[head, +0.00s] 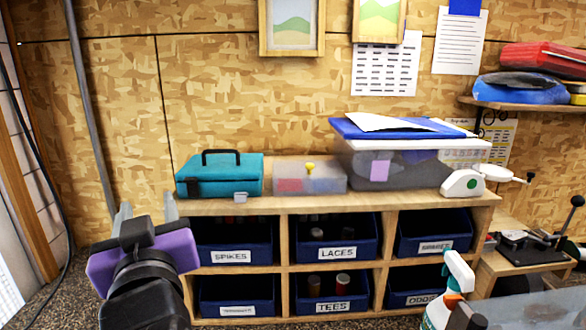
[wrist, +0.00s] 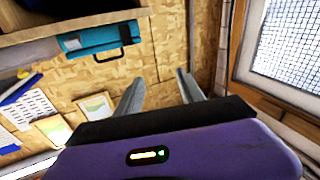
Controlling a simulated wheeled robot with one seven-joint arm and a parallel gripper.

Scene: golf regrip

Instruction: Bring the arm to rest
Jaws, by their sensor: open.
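My gripper (head: 147,212) is at the lower left of the head view, raised in front of the left end of the wooden shelf unit (head: 283,240). Its two grey fingers are spread apart with nothing between them. In the wrist view the open gripper (wrist: 157,90) points toward the bare wood-board wall (wrist: 170,50). My purple wrist housing fills the bottom of that view. The fingers look clear of the teal toolbox (head: 220,175), which also shows at the upper left of the wrist view (wrist: 100,38).
The shelf unit holds labelled blue bins, including the laces bin (head: 337,254). A clear case (head: 310,178) and a large lidded box (head: 400,168) stand on top. A spray bottle (head: 440,305) stands at the lower right. A window (wrist: 288,40) is right in the wrist view.

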